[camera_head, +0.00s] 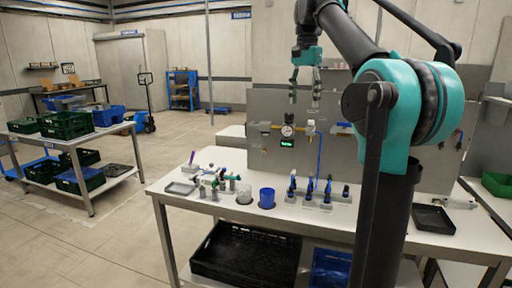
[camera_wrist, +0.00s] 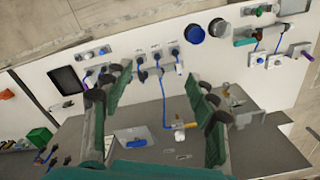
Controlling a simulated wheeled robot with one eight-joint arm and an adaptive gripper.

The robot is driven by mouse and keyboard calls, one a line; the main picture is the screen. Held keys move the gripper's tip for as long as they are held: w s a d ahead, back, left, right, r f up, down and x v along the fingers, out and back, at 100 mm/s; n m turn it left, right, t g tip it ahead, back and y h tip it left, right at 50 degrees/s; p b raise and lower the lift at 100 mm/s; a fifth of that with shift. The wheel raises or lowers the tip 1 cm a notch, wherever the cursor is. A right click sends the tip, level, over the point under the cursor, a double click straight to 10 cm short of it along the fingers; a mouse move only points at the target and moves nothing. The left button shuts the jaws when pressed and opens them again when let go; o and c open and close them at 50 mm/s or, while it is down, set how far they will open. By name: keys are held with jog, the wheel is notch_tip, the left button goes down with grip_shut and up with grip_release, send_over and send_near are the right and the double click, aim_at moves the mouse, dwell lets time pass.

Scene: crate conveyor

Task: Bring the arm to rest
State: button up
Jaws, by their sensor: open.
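My gripper (camera_head: 304,92) hangs from my raised arm above the back of the white workbench (camera_head: 150,190), in front of the grey back panel in the head view. Its two fingers are apart with nothing between them. In the wrist view my gripper (camera_wrist: 158,84) shows both dark green finger pads spread wide, with the bench and panel below. My teal and black arm fills the right part of the head view and hides part of the bench.
A blue cup (camera_head: 267,198), several blue-topped tools and small fittings stand on the bench. A gauge (camera_head: 288,130) is on the panel. A black crate (camera_head: 245,258) sits below. A cart (camera_head: 88,142) with green crates stands left.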

notch_tip(320, 180, down, 24)
jog(key=s+d+n+t, duration=0.2)
jog(key=s+n, duration=0.1)
jog(key=n, duration=0.1)
jog(key=s+d+f+n+t, duration=0.1)
jog(key=s+f+n, duration=0.1)
jog(key=s+f, duration=0.7)
jog(key=s+d+f+n+t, duration=0.1)
jog(key=s+f+n, duration=0.1)
jog(key=s+f, duration=0.8)
notch_tip(320, 180, down, 6)
jog(key=shift+f+n, duration=0.1)
jog(key=shift+n, duration=0.3)
